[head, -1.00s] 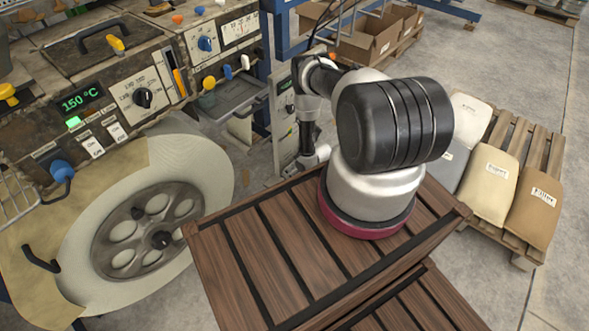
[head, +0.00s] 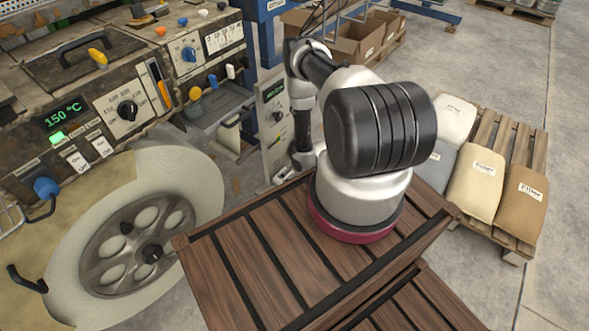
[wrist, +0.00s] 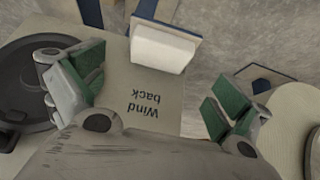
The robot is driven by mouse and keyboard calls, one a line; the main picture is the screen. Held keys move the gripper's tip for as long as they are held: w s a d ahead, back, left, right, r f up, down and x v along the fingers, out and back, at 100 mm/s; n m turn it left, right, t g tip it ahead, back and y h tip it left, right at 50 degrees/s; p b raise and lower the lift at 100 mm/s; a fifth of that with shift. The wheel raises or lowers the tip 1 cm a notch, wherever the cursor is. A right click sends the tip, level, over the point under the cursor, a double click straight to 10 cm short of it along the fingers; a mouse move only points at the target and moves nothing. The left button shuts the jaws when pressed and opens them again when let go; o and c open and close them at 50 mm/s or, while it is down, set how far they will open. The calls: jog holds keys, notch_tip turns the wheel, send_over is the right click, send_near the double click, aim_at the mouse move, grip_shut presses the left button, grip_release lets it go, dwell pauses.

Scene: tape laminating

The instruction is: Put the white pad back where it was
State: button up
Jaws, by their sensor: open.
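A white padded block (wrist: 163,50), which looks like the white pad, shows in the wrist view on a blue-edged support. It lies at the top edge of a pale panel (wrist: 150,105) lettered "Wind back". My gripper (wrist: 153,86) is open, with a green-padded finger on each side of the picture. The block is between and beyond the fingers, and neither finger appears to touch it. Its height relative to the fingertips cannot be told. In the head view the gripper is not clearly visible at the end of my arm.
The machine's control panel (head: 95,115) and a large roll (head: 195,190) stand at the left. A grey cabinet (head: 272,125) stands close by my arm. A slatted wooden platform (head: 225,265) is below, and a pallet of sacks (head: 476,180) is at the right.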

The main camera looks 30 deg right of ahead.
jog(key=v, duration=0.4)
jog(key=shift+s+d+r, duration=0.1)
jog(key=shift+s+r, duration=0.1)
jog(key=shift+r, duration=0.1)
jog(key=s+f+m+g, duration=0.1)
jog(key=s+f+g, duration=0.3)
jog(key=s, duration=0.7)
jog(key=s+d+r+m+g, duration=0.1)
jog(key=s+r+g, duration=0.25)
jog(key=r, duration=0.25)
notch_tip(320, 180, up, 39)
jog(key=m+g+h, duration=0.2)
jog(key=m+g, duration=0.1)
jog(key=s+a+r+t, duration=0.3)
jog(key=r, duration=0.7)
jog(key=s+a+r+t, duration=0.2)
jog(key=s+a+r, duration=0.1)
jog(key=r, duration=0.7)
jog(key=s+a+r+n+t, duration=0.1)
jog(key=s+a+r+t, duration=0.2)
jog(key=r, duration=0.7)
jog(key=shift+s+a+r+t, duration=0.2)
jog(key=shift+s+a+t, duration=0.15)
jog(key=shift+s+a, duration=0.35)
